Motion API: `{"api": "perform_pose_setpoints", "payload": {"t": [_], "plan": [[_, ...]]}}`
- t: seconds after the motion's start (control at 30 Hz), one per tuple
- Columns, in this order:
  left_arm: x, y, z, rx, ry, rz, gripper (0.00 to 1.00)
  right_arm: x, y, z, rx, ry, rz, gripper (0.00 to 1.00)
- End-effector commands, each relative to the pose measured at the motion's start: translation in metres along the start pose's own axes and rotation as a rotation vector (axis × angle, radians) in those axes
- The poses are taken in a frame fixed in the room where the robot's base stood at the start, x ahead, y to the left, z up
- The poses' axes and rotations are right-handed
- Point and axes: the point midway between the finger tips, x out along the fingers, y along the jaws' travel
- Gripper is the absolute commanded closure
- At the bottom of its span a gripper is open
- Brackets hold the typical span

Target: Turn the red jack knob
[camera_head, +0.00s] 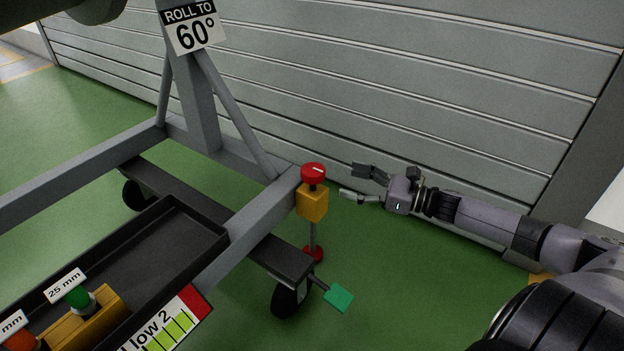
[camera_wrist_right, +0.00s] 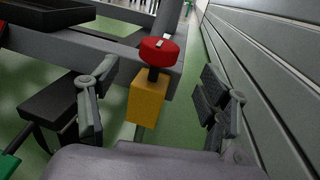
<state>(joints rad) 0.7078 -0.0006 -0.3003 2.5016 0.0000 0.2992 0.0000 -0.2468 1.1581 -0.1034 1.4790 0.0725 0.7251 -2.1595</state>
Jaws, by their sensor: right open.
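The red jack knob (camera_head: 313,171) is a round red cap with a white mark on top. It sits on a short dark stem above a yellow block (camera_head: 312,203) at the corner of the grey stand frame. My right gripper (camera_head: 352,182) is open and empty, just right of the knob and apart from it. In the right wrist view the knob (camera_wrist_right: 158,52) and yellow block (camera_wrist_right: 147,98) show ahead, between the two spread fingers (camera_wrist_right: 152,108). My left gripper is not in view.
The grey frame (camera_head: 262,212) stands on dark casters, with a green pedal (camera_head: 339,298) low at its corner. A black tray (camera_head: 222,238) is at lower left. A slatted grey wall (camera_head: 400,90) runs close behind my right arm. Green floor is clear below the gripper.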

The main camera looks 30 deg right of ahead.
Motion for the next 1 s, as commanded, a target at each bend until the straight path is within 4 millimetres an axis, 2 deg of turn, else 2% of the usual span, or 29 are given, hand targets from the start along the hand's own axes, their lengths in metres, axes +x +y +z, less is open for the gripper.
{"api": "perform_pose_setpoints", "payload": {"t": [0.03, 0.13, 0.6, 0.8, 1.0], "plan": [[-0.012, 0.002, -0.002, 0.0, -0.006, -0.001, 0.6, 0.009, -0.001, -0.004, -0.003, -0.003, 0.001, 0.29], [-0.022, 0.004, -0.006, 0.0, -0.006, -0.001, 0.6, 0.025, 0.0, -0.004, -0.003, -0.003, 0.001, 0.29], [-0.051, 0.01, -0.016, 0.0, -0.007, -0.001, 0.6, 0.081, -0.001, -0.001, -0.002, -0.003, -0.003, 0.29], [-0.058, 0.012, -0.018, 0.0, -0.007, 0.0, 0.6, 0.099, -0.001, -0.002, 0.001, -0.001, -0.003, 0.29], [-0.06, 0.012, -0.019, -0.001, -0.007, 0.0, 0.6, 0.107, -0.001, -0.001, 0.001, 0.0, -0.003, 0.29]]}}
